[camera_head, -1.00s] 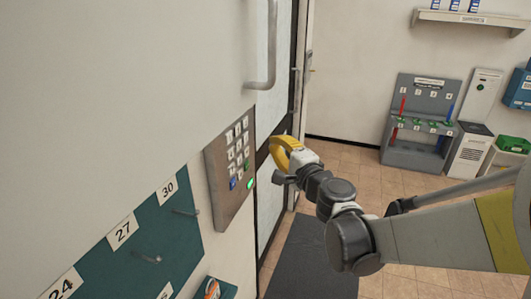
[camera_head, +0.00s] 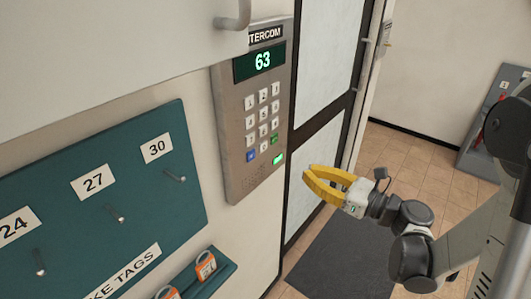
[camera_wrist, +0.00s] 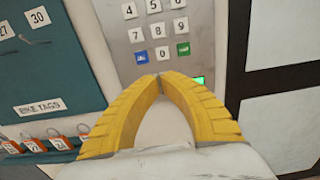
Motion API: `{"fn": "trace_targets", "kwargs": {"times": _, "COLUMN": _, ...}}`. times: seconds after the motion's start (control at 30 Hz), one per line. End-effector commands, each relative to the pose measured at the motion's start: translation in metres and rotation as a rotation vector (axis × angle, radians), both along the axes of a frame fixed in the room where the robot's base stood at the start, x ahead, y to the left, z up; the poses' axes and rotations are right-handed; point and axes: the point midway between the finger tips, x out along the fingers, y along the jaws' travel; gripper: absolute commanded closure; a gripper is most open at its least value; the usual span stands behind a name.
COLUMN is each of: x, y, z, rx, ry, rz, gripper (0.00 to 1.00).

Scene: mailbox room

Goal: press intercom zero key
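The grey intercom (camera_head: 235,150) is fixed to the wall, and its green-lit display (camera_head: 261,62) reads 63. Its zero key (camera_head: 264,147) is in the bottom row, between a blue key (camera_head: 251,155) and a green key (camera_head: 275,139). The wrist view shows the zero key (camera_wrist: 162,53) just above my fingertips in the picture. My gripper (camera_head: 306,172) has yellow fingers that meet at the tips, with nothing between them. In the head view it is right of and below the keypad, apart from the panel.
A teal board (camera_head: 140,205) with number labels and hooks is left of the intercom, above a shelf with orange tags (camera_head: 205,266). A door handle (camera_head: 233,15) juts out above. A framed door (camera_head: 320,120) is to the right, with a dark mat (camera_head: 335,260) on the floor.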

Motion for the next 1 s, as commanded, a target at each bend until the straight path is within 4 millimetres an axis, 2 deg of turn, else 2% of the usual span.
{"fn": "trace_targets", "kwargs": {"times": 0.23, "x": 0.001, "y": 0.002, "z": 0.0, "rx": -0.002, "ry": -0.002, "rz": 0.0, "gripper": 1.0}}
{"fn": "trace_targets", "kwargs": {"times": 0.37, "x": 0.008, "y": 0.011, "z": 0.0, "rx": -0.002, "ry": -0.002, "rz": 0.002, "gripper": 1.0}}
{"fn": "trace_targets", "kwargs": {"times": 0.8, "x": 0.063, "y": 0.082, "z": -0.001, "rx": -0.002, "ry": -0.003, "rz": 0.003, "gripper": 1.0}}
{"fn": "trace_targets", "kwargs": {"times": 1.0, "x": 0.08, "y": 0.103, "z": -0.001, "rx": -0.002, "ry": -0.003, "rz": 0.0, "gripper": 1.0}}
